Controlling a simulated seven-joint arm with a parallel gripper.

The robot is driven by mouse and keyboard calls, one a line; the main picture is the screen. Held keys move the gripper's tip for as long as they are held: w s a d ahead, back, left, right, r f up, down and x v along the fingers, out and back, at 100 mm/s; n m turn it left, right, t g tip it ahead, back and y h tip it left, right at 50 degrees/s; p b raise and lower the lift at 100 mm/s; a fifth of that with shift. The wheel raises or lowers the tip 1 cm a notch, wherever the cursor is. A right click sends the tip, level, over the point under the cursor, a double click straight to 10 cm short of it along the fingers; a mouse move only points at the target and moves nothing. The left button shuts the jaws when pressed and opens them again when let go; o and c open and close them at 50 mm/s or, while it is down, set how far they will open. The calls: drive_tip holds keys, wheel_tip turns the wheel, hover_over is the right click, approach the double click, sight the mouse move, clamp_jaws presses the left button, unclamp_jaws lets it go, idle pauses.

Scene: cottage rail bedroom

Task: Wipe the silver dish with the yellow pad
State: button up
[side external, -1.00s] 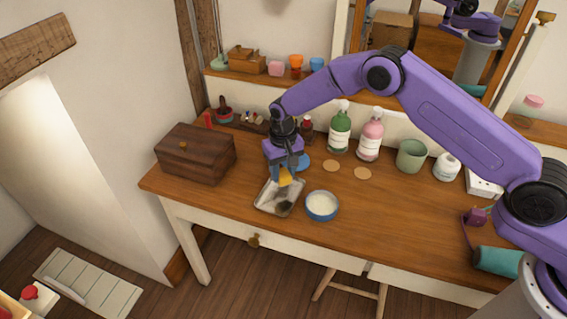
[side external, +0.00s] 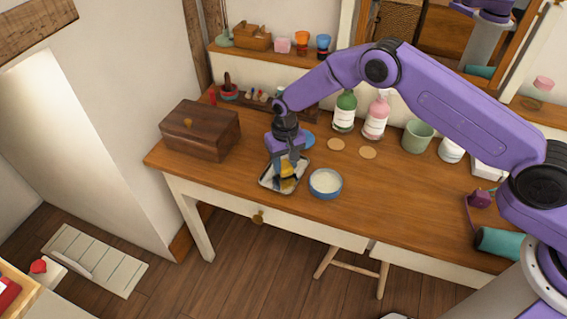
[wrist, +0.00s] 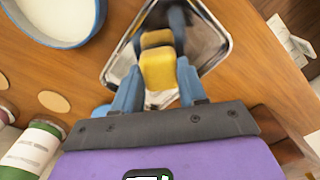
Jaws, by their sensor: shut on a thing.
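The silver dish (side external: 267,179) is a shallow, shiny rectangular tray on the wooden table; it also shows in the wrist view (wrist: 119,68). My gripper (side external: 287,166) points down over the dish, with its fingers shut on the yellow pad (wrist: 158,70). The pad is at or just above the dish floor; I cannot tell whether it touches. A second yellow patch beyond the pad in the wrist view looks like its reflection. Dark areas show in the dish, but I cannot tell smudge from reflection.
A blue-rimmed bowl (side external: 326,183) with pale contents stands close right of the dish. A wooden box (side external: 200,131) is at the left. Green (side external: 344,113) and pink (side external: 375,118) bottles and a green cup (side external: 418,136) stand behind. The table right of the bowl is clear.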

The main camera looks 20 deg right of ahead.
drive_tip(key=shift+w+d, duration=0.55)
drive_tip(key=shift+d, duration=0.15)
drive_tip(key=shift+r, duration=4.05)
drive_tip(key=shift+f, duration=0.1)
drive_tip(key=shift+f, duration=3.4)
drive_tip(key=shift+s+a+f, duration=0.4)
drive_tip(key=shift+a+f, duration=0.05)
drive_tip(key=shift+f, duration=0.05)
drive_tip(key=shift+s+a, duration=0.7)
drive_tip(key=shift+a, duration=0.2)
drive_tip(key=shift+w+d, duration=1)
drive_tip(key=shift+d, duration=0.25)
drive_tip(key=shift+w+r, duration=0.1)
drive_tip(key=shift+r, duration=3.9)
